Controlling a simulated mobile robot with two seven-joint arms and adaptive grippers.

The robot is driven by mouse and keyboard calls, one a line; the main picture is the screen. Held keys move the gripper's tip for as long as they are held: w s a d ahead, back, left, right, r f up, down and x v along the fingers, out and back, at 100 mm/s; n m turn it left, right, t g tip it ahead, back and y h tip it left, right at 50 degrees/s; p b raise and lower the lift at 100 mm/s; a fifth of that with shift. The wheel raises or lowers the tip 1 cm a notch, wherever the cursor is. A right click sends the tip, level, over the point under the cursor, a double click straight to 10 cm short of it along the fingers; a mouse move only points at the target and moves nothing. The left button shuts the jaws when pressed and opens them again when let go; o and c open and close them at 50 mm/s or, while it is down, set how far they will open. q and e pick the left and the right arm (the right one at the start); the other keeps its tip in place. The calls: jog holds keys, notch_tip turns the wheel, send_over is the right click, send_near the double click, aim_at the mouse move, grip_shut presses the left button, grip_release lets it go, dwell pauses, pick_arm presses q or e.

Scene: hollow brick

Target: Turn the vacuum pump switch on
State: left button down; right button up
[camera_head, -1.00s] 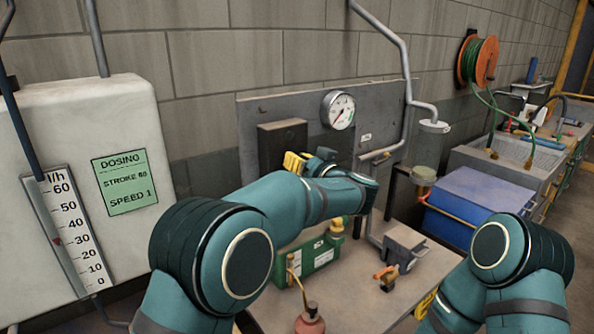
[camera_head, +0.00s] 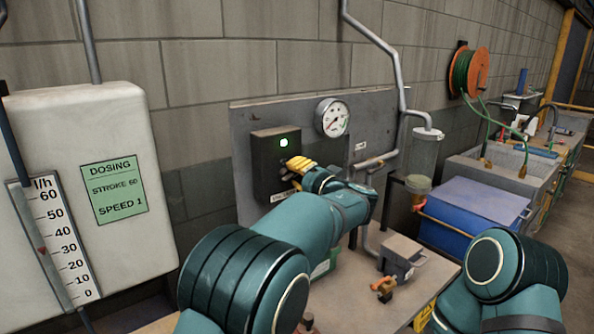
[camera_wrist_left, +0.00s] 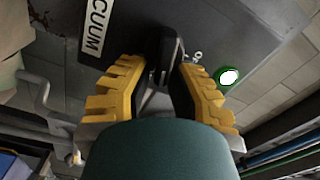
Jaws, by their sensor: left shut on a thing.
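The vacuum pump switch box (camera_head: 265,168) is dark and mounted on the grey back panel. A green lamp (camera_head: 284,142) glows on its face and also shows lit in the left wrist view (camera_wrist_left: 228,77). My left gripper (camera_head: 297,168) has its yellow fingers at the front of the box. In the left wrist view, its fingers (camera_wrist_left: 160,88) are closed around the dark switch lever (camera_wrist_left: 174,48). A white label (camera_wrist_left: 98,25) reading "...CUUM" is beside it. In the head view the lever is mostly hidden by the fingers. My right gripper is out of view.
A pressure gauge (camera_head: 332,117) and grey pipes are right of the box. A clear cylinder (camera_head: 424,157) and blue bin (camera_head: 471,216) stand farther right. A white dosing unit (camera_head: 95,200) fills the left. A grey block (camera_head: 401,256) sits on the bench.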

pick_arm(q)
jog(key=shift+a+f+m+p, duration=0.1)
jog(key=shift+f+m+p, duration=0.2)
jog(key=shift+m, duration=0.5)
jog(key=shift+a+f+m+p, duration=0.1)
jog(key=shift+f+m, duration=0.25)
jog(key=shift+m, duration=0.45)
jog(key=c, duration=1.1)
grip_release()
jog(key=o, duration=0.5)
jog(key=shift+a+r, duration=0.15)
jog(key=shift+a, duration=0.1)
jog(key=shift+c, duration=0.2)
jog(key=shift+s+d+r, duration=0.1)
jog(key=shift+d, duration=0.25)
jog(key=v, duration=1.1)
jog(key=shift+s+d, duration=0.15)
jog(key=shift+s, duration=0.2)
